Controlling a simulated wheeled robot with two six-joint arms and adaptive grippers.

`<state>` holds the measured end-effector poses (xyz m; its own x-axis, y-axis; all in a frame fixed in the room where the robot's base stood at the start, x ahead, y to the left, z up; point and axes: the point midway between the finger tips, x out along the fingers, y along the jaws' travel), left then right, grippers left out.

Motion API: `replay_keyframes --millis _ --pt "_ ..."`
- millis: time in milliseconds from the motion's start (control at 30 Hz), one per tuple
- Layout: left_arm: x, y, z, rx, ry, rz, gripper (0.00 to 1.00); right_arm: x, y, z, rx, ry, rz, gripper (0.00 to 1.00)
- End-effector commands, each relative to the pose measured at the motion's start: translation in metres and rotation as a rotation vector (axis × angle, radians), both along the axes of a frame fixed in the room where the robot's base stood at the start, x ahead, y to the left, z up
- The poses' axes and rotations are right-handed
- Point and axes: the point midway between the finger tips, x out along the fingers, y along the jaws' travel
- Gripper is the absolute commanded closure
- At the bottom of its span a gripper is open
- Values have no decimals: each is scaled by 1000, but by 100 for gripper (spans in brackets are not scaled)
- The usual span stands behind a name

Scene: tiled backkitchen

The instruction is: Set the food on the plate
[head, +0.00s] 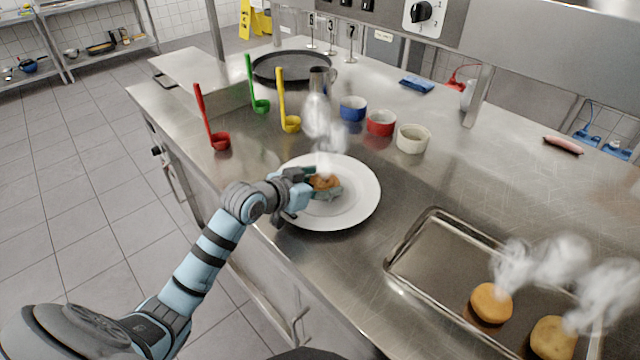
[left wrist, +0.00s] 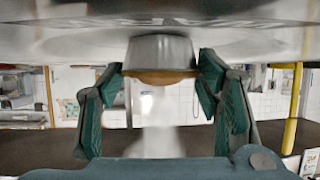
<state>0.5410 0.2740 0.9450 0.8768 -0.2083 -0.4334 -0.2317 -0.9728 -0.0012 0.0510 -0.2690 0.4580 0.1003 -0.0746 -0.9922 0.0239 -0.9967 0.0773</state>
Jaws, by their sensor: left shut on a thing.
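A white round plate (head: 355,205) lies on the steel counter. My left gripper (head: 318,186) reaches over it from the left and is shut on a browned, steaming round food item (head: 325,182). Two golden round food items (head: 491,303) (head: 553,338) steam on a metal tray (head: 418,240). My right gripper is not in view.
Red (head: 220,141), green (head: 261,106) and yellow (head: 290,124) ladles stand behind the plate. The counter between plate and tray is clear.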

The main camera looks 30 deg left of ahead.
Motion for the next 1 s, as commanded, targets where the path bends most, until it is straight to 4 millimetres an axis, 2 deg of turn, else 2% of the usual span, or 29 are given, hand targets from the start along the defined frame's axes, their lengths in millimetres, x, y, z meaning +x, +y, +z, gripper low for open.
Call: replay_keyframes --millis 67,100,200,633,767,1000 --pt "0 0 -2 0 0 0 48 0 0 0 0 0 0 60" --pt "0 0 -2 0 1 0 38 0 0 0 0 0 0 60" --pt "0 0 -2 0 0 0 22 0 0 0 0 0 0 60" --pt "-5 2 3 2 1 0 21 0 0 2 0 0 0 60" --pt "-25 7 14 6 2 -2 21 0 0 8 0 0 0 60" --pt "-83 19 44 8 5 -9 21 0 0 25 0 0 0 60"
